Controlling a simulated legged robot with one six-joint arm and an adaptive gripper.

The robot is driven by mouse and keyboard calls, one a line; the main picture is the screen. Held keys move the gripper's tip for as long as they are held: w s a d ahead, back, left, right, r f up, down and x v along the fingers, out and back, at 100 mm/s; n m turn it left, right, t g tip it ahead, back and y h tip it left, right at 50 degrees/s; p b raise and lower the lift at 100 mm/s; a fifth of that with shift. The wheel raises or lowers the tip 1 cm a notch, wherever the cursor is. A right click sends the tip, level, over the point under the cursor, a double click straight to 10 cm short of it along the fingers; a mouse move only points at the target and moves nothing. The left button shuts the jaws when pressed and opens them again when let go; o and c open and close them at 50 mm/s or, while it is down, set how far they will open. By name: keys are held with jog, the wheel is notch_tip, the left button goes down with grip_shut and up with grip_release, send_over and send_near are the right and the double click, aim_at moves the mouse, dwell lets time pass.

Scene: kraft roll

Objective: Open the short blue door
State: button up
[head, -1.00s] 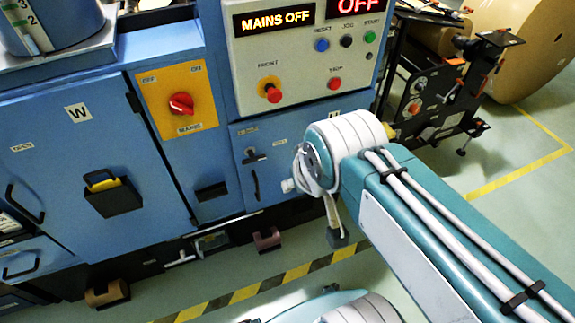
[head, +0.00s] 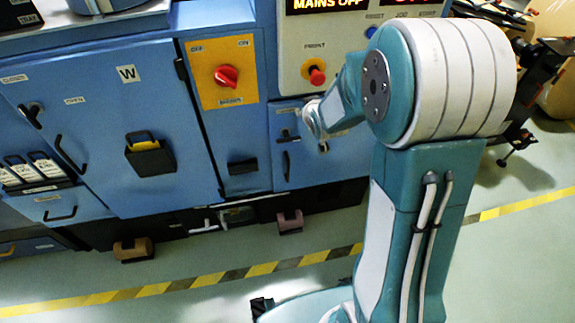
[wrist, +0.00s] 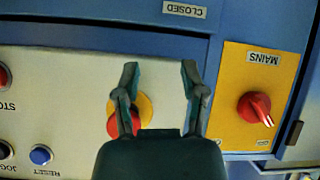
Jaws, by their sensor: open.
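The short blue door (head: 320,166) is low on the cabinet front in the head view, below the grey control panel and right of the mains switch. It looks shut. It has a small dark latch (head: 286,136) near its top and a dark upright handle (head: 286,166) at its left. My arm covers its upper right side. My gripper (wrist: 159,72) is open and empty in the wrist view, over the lower control panel, with one finger in front of the red knob (wrist: 124,118). Blue cabinet with a CLOSED label (wrist: 184,9) shows upside down beyond the fingertips.
The red mains switch (head: 227,76) is on a yellow plate. A larger blue door marked W (head: 95,140) is to the left. Brown blocks (head: 133,249) sit at the cabinet foot. A striped floor line (head: 195,281) crosses open green floor.

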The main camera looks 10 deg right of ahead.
jog(key=w+f+t, duration=0.1)
jog(key=w+f, duration=0.2)
jog(key=f, duration=0.6)
jog(key=t+y, duration=0.3)
jog(key=t, duration=0.2)
send_near(288, 169)
jog(key=w, duration=0.3)
jog(key=w+a, duration=0.1)
jog(key=w, duration=0.6)
jog(key=shift+w+a+f, duration=0.25)
jog(key=shift+a, duration=0.1)
jog(key=shift+c, duration=0.3)
grip_shut()
